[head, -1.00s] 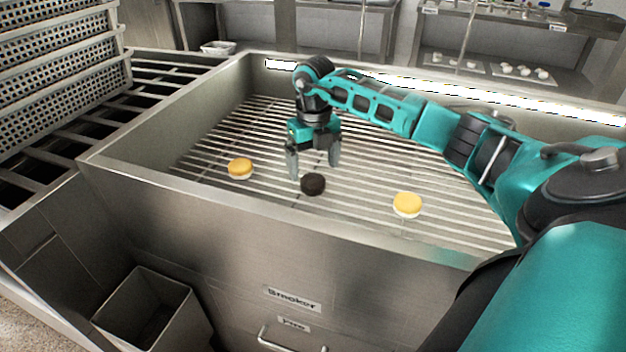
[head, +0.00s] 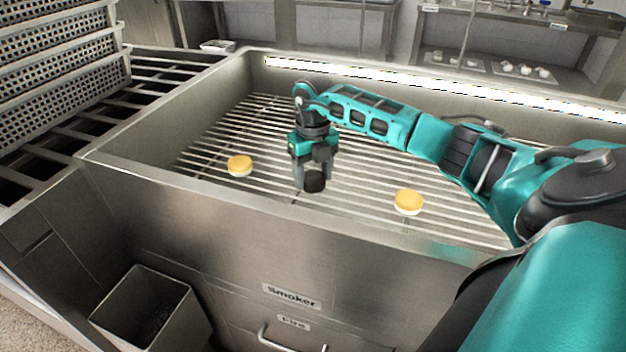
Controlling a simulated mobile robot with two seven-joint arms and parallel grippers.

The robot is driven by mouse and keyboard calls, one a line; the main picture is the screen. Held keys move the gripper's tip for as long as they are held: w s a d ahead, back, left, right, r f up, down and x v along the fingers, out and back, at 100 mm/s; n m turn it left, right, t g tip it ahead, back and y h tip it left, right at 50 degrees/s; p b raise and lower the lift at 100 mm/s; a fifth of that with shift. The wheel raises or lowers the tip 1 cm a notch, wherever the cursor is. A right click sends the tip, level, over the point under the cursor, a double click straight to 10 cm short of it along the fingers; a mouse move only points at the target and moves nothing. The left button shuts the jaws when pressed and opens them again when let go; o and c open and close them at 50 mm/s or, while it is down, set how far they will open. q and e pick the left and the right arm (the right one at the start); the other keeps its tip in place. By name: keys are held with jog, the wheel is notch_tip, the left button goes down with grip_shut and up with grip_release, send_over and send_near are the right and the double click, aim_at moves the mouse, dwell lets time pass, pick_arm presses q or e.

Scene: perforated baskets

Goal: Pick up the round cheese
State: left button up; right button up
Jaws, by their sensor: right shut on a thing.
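A dark, nearly black round cheese (head: 314,182) is in the smoker, between the fingers of my right gripper (head: 313,180). The gripper points down and is shut on it. I cannot tell whether the cheese touches the grate or is just above it. A yellow-topped round cheese (head: 239,166) lies on the grate to the left. Another yellow-topped round cheese (head: 408,202) lies on the grate to the right. Both are clear of the gripper. My left gripper is not in view.
The slatted grate (head: 262,122) sits inside the steel smoker's raised walls (head: 170,184). Perforated baskets (head: 62,75) are stacked at the left beside a slatted rack. An empty-looking metal bin (head: 150,300) stands below at the front left. Bare grate surrounds the cheeses.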

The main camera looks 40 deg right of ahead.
jog(key=shift+c, duration=1.2)
jog(key=shift+r, duration=0.1)
